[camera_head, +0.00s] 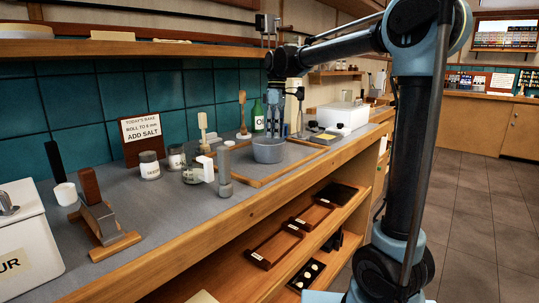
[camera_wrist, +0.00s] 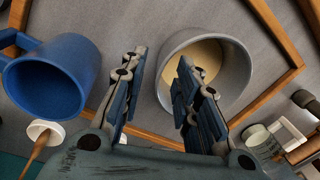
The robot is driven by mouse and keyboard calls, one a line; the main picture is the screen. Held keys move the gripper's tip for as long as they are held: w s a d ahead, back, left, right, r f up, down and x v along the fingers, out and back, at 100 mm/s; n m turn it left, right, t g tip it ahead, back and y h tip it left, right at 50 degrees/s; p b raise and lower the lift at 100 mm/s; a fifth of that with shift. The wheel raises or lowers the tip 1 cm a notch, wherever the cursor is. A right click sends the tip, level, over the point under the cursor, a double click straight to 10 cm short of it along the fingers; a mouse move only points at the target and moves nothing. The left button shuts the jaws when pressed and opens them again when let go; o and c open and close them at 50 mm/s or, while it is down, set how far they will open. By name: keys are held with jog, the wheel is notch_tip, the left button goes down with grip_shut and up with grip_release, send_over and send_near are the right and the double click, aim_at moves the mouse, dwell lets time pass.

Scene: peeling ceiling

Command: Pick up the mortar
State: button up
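The mortar looks to be the grey round bowl (camera_head: 268,153) standing on the counter inside a wooden frame. In the wrist view the bowl (camera_wrist: 238,66) shows a pale tan inside. My gripper (camera_wrist: 160,60) is open with its fingers apart. In the wrist view its left finger is outside the bowl's rim and its right finger overlaps the bowl's opening, so the near rim lies between them. In the head view my gripper (camera_head: 272,128) is right above the bowl. I cannot tell whether the fingers touch it.
A blue mug (camera_wrist: 48,78) is left of my gripper in the wrist view. The wooden frame (camera_head: 292,166) surrounds the bowl. An upper shelf (camera_head: 130,48) overhangs the counter.

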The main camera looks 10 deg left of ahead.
aim_at(273, 142)
jog(key=f, duration=0.3)
jog(key=shift+s+a+f, duration=0.2)
jog(key=shift+s+a, duration=0.15)
jog(key=shift+a, duration=0.05)
jog(key=shift+s+f, duration=0.1)
jog(key=shift+f, duration=0.5)
jog(key=shift+c, duration=0.3)
grip_shut()
